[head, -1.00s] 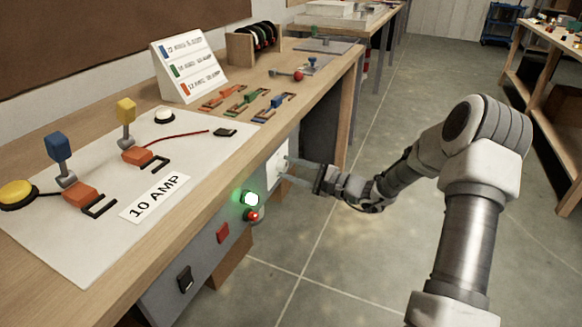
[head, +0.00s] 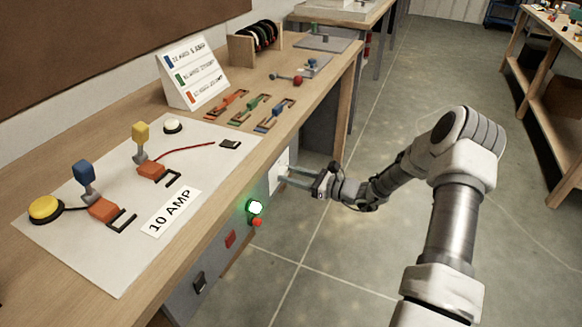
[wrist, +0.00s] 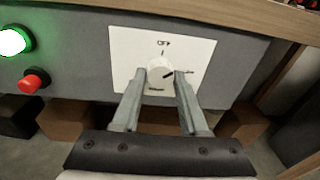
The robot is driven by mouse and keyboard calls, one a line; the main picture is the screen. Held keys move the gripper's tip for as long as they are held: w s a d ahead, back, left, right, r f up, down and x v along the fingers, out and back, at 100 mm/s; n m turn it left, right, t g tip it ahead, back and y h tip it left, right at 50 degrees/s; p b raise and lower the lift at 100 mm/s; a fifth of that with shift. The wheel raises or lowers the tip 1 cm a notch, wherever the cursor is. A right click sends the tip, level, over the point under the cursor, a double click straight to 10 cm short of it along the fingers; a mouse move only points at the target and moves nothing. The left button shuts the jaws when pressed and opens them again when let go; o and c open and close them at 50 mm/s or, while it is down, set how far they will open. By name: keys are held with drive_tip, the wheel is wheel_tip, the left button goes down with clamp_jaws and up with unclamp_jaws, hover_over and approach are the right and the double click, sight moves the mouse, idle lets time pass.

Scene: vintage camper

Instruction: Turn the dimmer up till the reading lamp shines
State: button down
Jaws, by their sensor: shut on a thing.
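The dimmer is a round white knob (wrist: 159,73) on a white plate (wrist: 201,48) marked OFF at the top, set in the bench's grey front panel. In the head view my gripper (head: 285,174) reaches the white plate (head: 277,172) from the right. I cannot make out a reading lamp in either view.
A glowing green light (head: 255,207) and a red button (head: 257,223) sit left of the plate. A red switch (head: 230,239) and a black switch (head: 199,282) are further along. The benchtop (head: 317,98) overhangs the panel.

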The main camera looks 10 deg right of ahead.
drive_tip(key=m+p, duration=0.2)
drive_tip(key=m, duration=0.1)
drive_tip(key=shift+r, duration=0.15)
drive_tip(key=shift+m+g+p, duration=0.5)
drive_tip(key=shift+m+p, duration=0.6)
drive_tip(key=shift+m, duration=0.7)
drive_tip(key=shift+c, duration=2.2)
unclamp_jaws()
drive_tip(key=p+v, duration=0.1)
drive_tip(key=v, duration=1.6)
drive_tip(key=shift+d+f, duration=0.3)
drive_tip(key=shift+s, duration=0.1)
